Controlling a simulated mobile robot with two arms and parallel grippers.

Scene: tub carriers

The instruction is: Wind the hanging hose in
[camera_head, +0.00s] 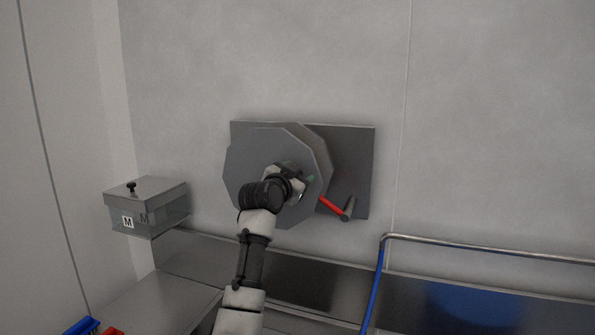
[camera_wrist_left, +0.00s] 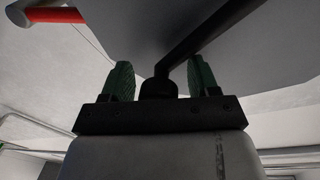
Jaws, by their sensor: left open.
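A grey reel with a many-sided disc (camera_head: 250,150) is fixed on a plate (camera_head: 352,150) on the wall. A red crank arm (camera_head: 331,206) with a dark grip (camera_head: 348,208) sticks out at its lower right. My left gripper (camera_head: 292,181) is in front of the disc, left of the crank. In the left wrist view its green fingers stand apart (camera_wrist_left: 161,78), with a dark rod (camera_wrist_left: 215,35) running between them to the upper right; I cannot tell whether they touch it. A red bar (camera_wrist_left: 52,15) shows at the top left. I cannot make out a hanging hose. My right gripper is not in view.
A lidded metal box (camera_head: 150,207) marked M stands at the left. A steel ledge (camera_head: 195,258) runs below the reel. Blue (camera_head: 82,326) and red items show at the bottom left.

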